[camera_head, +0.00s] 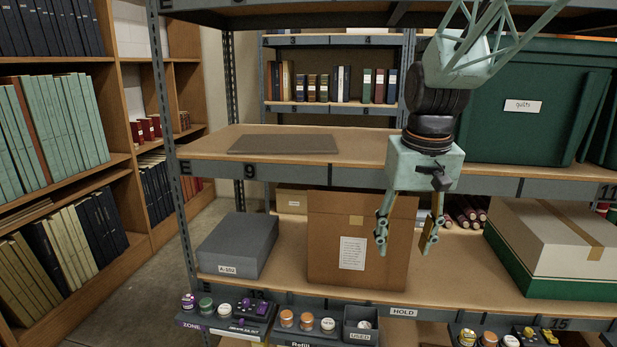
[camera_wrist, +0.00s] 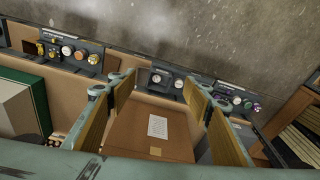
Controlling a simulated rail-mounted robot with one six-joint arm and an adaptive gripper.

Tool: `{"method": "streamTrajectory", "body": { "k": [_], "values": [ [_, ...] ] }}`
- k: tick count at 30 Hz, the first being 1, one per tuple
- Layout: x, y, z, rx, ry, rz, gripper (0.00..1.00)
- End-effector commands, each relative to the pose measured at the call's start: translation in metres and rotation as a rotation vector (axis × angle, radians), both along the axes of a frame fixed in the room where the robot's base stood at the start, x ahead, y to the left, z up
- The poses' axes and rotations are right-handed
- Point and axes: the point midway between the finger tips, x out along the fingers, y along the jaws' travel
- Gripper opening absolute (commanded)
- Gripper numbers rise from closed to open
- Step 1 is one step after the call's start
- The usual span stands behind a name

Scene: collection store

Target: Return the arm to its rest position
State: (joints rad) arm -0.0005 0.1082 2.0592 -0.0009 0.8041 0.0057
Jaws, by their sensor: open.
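My gripper (camera_head: 408,236) hangs downward from my pale green arm in front of the middle shelf bay in the head view. Its two fingers are apart with nothing between them. In the wrist view the open fingers (camera_wrist: 158,92) frame a brown cardboard box (camera_wrist: 180,135) with a white label. That box (camera_head: 330,265) stands on the lower shelf in the head view, and the left finger overlaps its right side in the picture. Whether the finger touches the box cannot be told.
A grey box (camera_head: 237,245) stands left of the cardboard box, and a white-and-green box (camera_head: 545,240) stands right. A dark flat mat (camera_head: 285,144) lies on the upper shelf. A green bin (camera_head: 520,110) is behind my arm. Small trays with jars (camera_head: 305,325) line the front below.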

Motion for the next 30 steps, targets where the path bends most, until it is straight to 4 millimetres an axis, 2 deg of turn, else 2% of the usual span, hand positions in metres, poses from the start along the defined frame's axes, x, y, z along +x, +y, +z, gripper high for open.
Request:
{"method": "streamTrajectory", "body": {
  "k": [12, 30],
  "values": [
    [-0.068, 0.000, 0.035, 0.000, -0.036, 0.001, 0.46],
    [-0.168, 0.000, 0.063, -0.001, -0.084, 0.003, 0.46]
  ]
}}
